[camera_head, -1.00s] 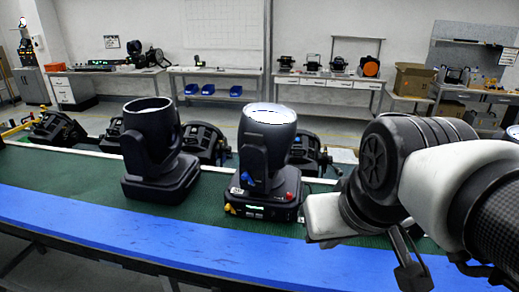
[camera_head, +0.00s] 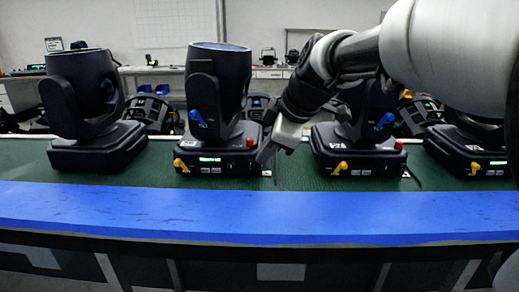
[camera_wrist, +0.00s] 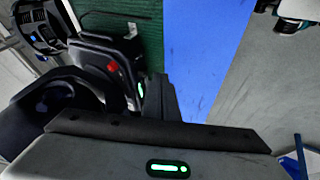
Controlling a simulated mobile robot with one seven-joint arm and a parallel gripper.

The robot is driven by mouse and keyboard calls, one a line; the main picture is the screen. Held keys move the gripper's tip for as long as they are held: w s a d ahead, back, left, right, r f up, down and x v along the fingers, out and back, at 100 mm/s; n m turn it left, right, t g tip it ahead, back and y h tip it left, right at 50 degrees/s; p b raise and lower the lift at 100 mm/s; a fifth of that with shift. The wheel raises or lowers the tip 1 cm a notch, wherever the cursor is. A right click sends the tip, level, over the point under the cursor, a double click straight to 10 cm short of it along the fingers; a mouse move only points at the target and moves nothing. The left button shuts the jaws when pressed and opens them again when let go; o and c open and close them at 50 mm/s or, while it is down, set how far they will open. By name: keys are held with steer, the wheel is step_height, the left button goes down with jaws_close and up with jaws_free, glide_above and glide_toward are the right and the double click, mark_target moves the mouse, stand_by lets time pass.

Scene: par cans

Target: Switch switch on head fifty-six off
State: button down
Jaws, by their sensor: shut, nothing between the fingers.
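Several black moving-head lamps stand in a row on the green bench top. The lamp nearest my gripper (camera_head: 264,156) is the second from the left (camera_head: 217,80). My gripper is shut and empty, low beside the right end of that base. In the wrist view the red knob (camera_wrist: 112,66) shows beyond my gripper. I cannot read any head number, and I cannot make out the switch or its position.
A third lamp (camera_head: 358,135) stands close to the right of my gripper, with another further right. A lamp without visible levers (camera_head: 90,100) stands at left. The bench's blue front strip (camera_head: 230,212) is clear. More lamps lie behind the row.

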mark_target(251, 166)
stand_by(0.3)
steer(key=b+x, duration=0.1)
steer(key=x, duration=0.9)
steer(key=shift+s+b, duration=0.1)
steer(key=shift+b, duration=0.3)
steer(key=w, duration=0.3)
steer(key=shift+w+f, duration=0.2)
steer(key=shift+f, duration=0.1)
steer(key=shift+w, duration=0.4)
steer(key=shift+w+f+b, duration=0.2)
steer(key=shift+f+b, duration=0.1)
steer(key=shift+b, duration=0.15)
steer(key=shift+r, duration=0.2)
